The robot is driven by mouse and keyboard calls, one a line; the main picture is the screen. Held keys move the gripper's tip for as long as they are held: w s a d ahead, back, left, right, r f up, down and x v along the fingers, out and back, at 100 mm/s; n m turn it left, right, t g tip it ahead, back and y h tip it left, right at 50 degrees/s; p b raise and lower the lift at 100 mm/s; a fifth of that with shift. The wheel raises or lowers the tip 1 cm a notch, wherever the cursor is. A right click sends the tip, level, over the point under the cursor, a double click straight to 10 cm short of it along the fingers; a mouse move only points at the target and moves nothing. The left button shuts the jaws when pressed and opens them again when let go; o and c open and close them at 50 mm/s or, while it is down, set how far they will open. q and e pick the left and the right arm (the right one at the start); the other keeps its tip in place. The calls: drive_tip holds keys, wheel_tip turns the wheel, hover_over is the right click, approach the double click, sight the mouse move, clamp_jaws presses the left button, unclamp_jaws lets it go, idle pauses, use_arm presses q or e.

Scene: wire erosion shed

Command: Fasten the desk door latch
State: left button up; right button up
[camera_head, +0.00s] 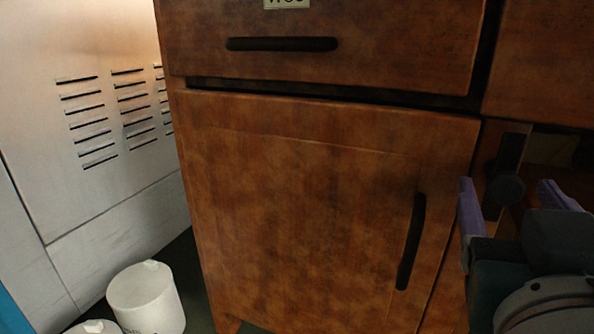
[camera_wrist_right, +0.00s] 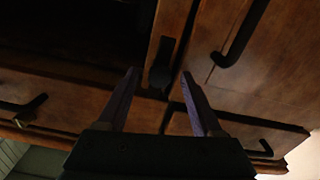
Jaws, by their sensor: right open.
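The brown wooden desk door (camera_head: 300,210) has a black vertical handle (camera_head: 411,242) near its right edge and looks closed or nearly so. The dark latch (camera_head: 507,188), a flat strip with a round knob at its lower end, is on the narrow post right of the door. The latch also shows in the right wrist view (camera_wrist_right: 162,66), near the door handle (camera_wrist_right: 242,36). My right gripper (camera_head: 512,196) is open, with its purple fingers on either side of the latch; in the wrist view (camera_wrist_right: 159,74) I cannot tell contact. My left gripper is out of view.
A drawer (camera_head: 340,60) with a black handle is above the door. A dark open compartment (camera_wrist_right: 75,30) lies beyond the post. White canisters (camera_head: 146,297) stand on the floor at lower left, by a vented pale metal cabinet (camera_head: 60,180).

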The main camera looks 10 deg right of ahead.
drive_tip(key=shift+w+d, duration=0.25)
drive_tip(key=shift+w, duration=0.1)
drive_tip(key=shift+c, duration=0.4)
clamp_jaws()
